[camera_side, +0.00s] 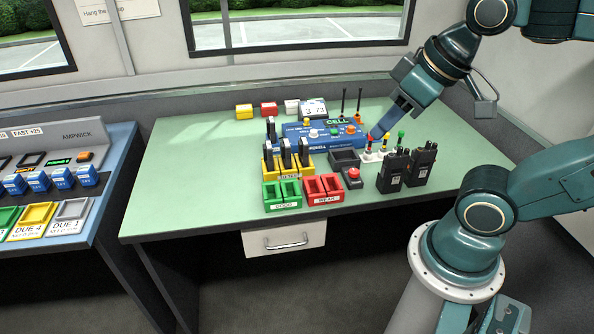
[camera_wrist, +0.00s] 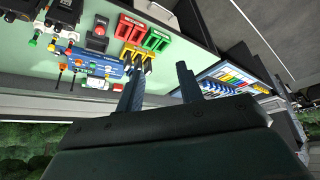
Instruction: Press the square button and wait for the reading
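A blue tester box (camera_side: 322,145) stands mid-table in the side view, with a small green-lettered display (camera_side: 338,121) reading CELL. Its top carries a round white knob (camera_side: 313,133) and a small orange button (camera_side: 351,130); I cannot tell which control is square. The box also shows in the wrist view (camera_wrist: 108,66), left of my fingers. My gripper (camera_side: 376,133) points down near the box's right end in the side view; contact cannot be told. In the wrist view my gripper (camera_wrist: 160,70) has its two fingers apart with nothing between them.
A yellow rack (camera_side: 270,167) holds black radios or batteries. Green bins (camera_side: 282,193), red bins (camera_side: 322,188), a red button (camera_side: 353,174) and two black radios (camera_side: 407,170) crowd the front. Coloured pegs (camera_side: 384,144) stand beside my gripper. The green table's left side (camera_side: 190,170) is clear.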

